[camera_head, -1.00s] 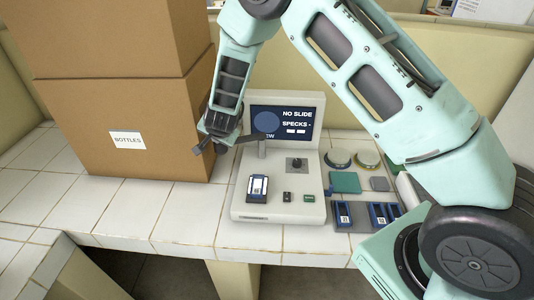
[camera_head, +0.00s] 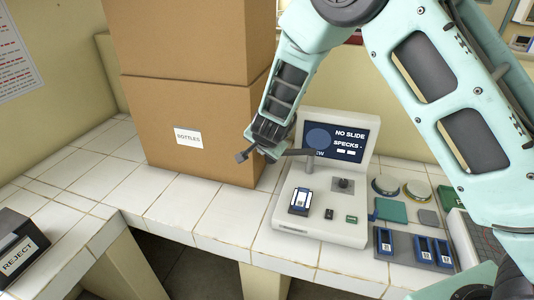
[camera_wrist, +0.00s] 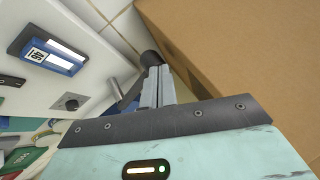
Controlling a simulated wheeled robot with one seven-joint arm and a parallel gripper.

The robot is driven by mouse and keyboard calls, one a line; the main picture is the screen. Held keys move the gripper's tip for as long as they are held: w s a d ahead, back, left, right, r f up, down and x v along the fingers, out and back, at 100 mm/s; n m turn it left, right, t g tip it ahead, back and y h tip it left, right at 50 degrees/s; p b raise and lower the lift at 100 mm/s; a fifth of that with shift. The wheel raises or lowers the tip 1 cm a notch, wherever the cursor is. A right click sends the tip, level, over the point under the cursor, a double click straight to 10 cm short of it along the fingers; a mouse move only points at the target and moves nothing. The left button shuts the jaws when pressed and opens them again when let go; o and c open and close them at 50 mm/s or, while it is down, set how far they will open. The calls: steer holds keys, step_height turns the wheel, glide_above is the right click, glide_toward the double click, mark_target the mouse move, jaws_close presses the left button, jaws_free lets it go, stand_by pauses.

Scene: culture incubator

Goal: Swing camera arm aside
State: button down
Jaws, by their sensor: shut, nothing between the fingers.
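The camera arm (camera_head: 292,152) is a dark bar on a short grey post (camera_head: 310,166) at the front of the microscope-like console (camera_head: 322,228). It points left, past the console's edge towards the cardboard box. In the wrist view the bar (camera_wrist: 131,92) runs from the post to a dark round end (camera_wrist: 151,59) just beyond my fingertips. My gripper (camera_head: 258,153) is shut and empty at the bar's left end. In the wrist view its fingers (camera_wrist: 156,74) lie beside the bar; I cannot tell whether they touch it. Part of the bar is hidden behind the fingers.
Cardboard boxes (camera_head: 212,150) stand close behind and left of my gripper. A slide (camera_head: 300,201) lies on the console below its screen (camera_head: 336,139). More slides (camera_head: 430,250) and dishes stand to the right. A reject box (camera_head: 18,250) is at far left; the tiles between are clear.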

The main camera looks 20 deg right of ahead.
steer(key=a+r, duration=0.1)
steer(key=s+r, duration=0.1)
steer(key=shift+s+a+r+p, duration=0.2)
steer(key=shift+a+r+p, duration=0.15)
steer(key=shift+a, duration=0.05)
